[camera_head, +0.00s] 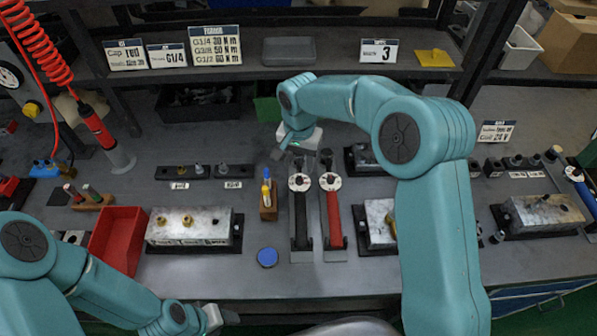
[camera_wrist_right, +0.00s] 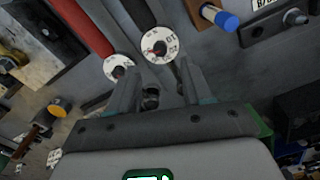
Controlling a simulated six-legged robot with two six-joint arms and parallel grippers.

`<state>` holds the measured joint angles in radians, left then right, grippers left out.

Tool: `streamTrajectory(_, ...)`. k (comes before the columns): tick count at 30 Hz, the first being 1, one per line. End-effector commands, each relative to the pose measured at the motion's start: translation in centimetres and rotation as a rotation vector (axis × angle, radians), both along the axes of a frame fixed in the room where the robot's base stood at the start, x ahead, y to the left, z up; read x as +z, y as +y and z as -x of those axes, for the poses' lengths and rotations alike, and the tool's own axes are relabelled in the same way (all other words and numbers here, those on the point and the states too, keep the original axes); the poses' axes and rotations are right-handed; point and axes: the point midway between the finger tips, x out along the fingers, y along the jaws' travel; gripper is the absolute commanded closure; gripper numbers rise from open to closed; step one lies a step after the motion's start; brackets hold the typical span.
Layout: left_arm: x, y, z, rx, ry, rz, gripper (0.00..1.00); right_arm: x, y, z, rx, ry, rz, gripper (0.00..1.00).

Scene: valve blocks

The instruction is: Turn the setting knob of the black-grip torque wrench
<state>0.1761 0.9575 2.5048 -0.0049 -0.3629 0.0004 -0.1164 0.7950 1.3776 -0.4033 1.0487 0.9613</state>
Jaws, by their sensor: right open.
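The black-grip torque wrench (camera_head: 301,222) lies on the bench with its grip toward me and a white dial at its far part. Its dial (camera_wrist_right: 160,46) also shows in the right wrist view. The red-grip wrench (camera_head: 334,218) lies beside it on the right. My right gripper (camera_head: 289,150) is over the far end of the wrenches. In the wrist view its open fingers (camera_wrist_right: 157,78) stand apart, with a dark round part between them in the picture. I cannot tell which wrench that part belongs to, or whether it is touched. My left gripper (camera_head: 214,318) is low at the front edge; its fingers are unclear.
A yellow-and-blue tool in a wooden holder (camera_head: 268,198) stands close left of the wrenches. A blue round cap (camera_head: 267,257) lies in front. Metal valve blocks (camera_head: 190,228) and a red bin (camera_head: 117,238) are at left. Another block (camera_head: 377,222) is right, partly behind my arm.

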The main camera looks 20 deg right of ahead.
Motion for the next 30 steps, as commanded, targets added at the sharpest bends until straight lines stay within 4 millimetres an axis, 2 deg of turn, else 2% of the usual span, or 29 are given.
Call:
streamTrajectory(3,0.6,0.0,0.0,0.0,0.0,0.0,0.5,-2.6,0.0,0.0,-0.001,0.005,0.0,0.5)
streamTrajectory(9,1.1,0.0,0.0,0.0,0.0,0.0,0.5,-5.6,0.1,-0.2,0.0,0.001,0.0,0.5)
streamTrajectory(14,1.2,0.0,0.0,0.0,0.0,0.0,0.5,-6.5,0.0,-0.4,-0.002,0.0,0.0,0.5)
streamTrajectory(21,1.2,0.0,0.0,0.0,0.0,0.0,0.5,-6.6,0.0,-0.4,-0.002,-0.001,-0.001,0.5)
streamTrajectory(23,1.2,0.0,0.0,0.0,0.0,0.0,0.5,-6.6,0.0,-0.4,-0.001,-0.001,-0.001,0.67)
streamTrajectory(24,1.2,0.0,0.0,0.0,0.0,0.0,0.5,-6.6,0.0,-0.4,-0.001,-0.001,-0.001,0.8)
streamTrajectory(26,1.2,0.0,0.0,0.0,0.0,0.0,0.5,-6.6,0.0,-0.4,-0.001,-0.001,-0.001,0.99)
streamTrajectory(30,1.2,0.0,0.0,0.0,0.0,0.0,0.5,-6.6,0.1,-0.4,-0.001,-0.001,-0.001,1.0)
